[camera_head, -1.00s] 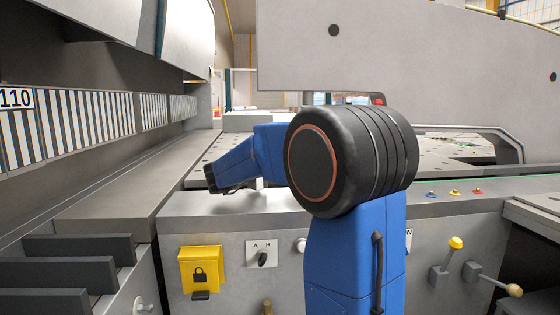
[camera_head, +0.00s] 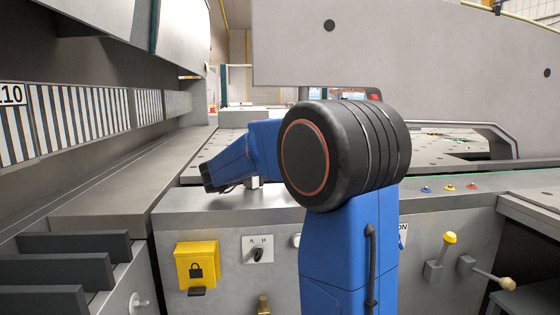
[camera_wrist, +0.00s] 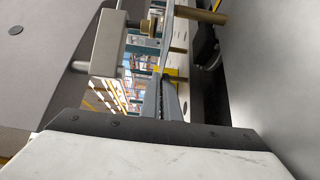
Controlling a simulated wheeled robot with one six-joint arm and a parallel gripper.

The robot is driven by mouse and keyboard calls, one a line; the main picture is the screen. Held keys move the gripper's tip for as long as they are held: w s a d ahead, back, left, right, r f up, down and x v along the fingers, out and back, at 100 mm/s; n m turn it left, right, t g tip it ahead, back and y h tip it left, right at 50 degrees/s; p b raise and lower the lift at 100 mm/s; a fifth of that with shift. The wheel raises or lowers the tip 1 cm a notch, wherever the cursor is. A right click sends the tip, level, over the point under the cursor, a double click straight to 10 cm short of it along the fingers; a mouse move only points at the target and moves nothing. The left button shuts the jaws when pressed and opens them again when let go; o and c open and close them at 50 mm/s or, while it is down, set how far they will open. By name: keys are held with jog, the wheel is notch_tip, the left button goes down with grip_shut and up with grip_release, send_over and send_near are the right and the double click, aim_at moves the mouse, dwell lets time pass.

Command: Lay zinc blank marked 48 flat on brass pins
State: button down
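In the head view my blue arm reaches left over the machine's front ledge; its dark end hides most of my gripper. In the wrist view the two grey fingers of my gripper (camera_wrist: 161,90) come close together at their tips. A thin pale strip (camera_wrist: 168,38) runs up from the tips, seen edge-on; I cannot tell whether it is a held blank. No number 48 is readable. A brass rod (camera_wrist: 200,14) lies near the top of the wrist view, beside a smaller brass piece (camera_wrist: 145,25).
A grey block (camera_wrist: 108,42) on rods stands close to the fingers. A yellow lock box (camera_head: 196,264), a selector switch (camera_head: 258,249) and levers (camera_head: 441,256) project from the front panel. Dark slotted bars (camera_head: 60,270) stand at lower left. The perforated bed (camera_head: 430,148) lies behind.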

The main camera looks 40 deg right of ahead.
jog(key=shift+f, duration=0.1)
jog(key=c, duration=1.9)
grip_release()
jog(key=shift+c, duration=0.2)
jog(key=shift+a, duration=0.1)
jog(key=a, duration=0.7)
jog(key=shift+s+a, duration=0.15)
jog(key=shift+s, duration=0.25)
jog(key=shift+s, duration=0.1)
